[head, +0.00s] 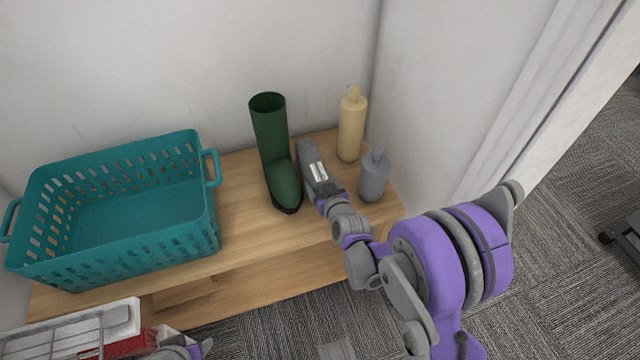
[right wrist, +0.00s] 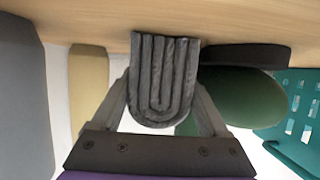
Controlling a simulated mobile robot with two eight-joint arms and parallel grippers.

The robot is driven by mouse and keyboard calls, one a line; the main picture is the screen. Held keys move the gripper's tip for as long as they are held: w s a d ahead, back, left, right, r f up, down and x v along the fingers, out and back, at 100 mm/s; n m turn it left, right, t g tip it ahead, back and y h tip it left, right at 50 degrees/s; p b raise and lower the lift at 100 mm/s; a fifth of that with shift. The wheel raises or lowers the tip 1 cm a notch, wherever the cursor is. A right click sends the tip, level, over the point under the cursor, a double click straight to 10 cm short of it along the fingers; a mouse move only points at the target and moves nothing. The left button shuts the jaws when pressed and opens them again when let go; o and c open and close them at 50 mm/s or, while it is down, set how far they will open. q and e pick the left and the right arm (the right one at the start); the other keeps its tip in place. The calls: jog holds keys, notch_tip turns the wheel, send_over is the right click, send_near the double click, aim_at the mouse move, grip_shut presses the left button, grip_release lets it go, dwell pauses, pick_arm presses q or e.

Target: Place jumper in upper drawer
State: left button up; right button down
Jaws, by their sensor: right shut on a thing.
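My right gripper (head: 320,178) is shut on a grey folded jumper (head: 306,156), over the wooden unit's top (head: 245,215). In the right wrist view the jumper (right wrist: 160,85) is a thick ribbed bundle between the fingers (right wrist: 160,112). Its far end is at or very near the wood; I cannot tell if it touches. Below the top, the unit's wooden front (head: 270,285) shows a ledge or recess; I cannot make out which drawer this is or whether it is open. My left gripper is not clearly seen.
A green boot (head: 272,140) stands just left of the jumper. A yellow bottle (head: 351,125) and a grey bottle (head: 373,178) stand to its right. A teal basket (head: 125,248) fills the left of the top. A white wire rack (head: 75,335) is at lower left.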

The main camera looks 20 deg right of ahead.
jog(key=shift+c, duration=0.8)
grip_release()
jog(key=shift+f, duration=0.1)
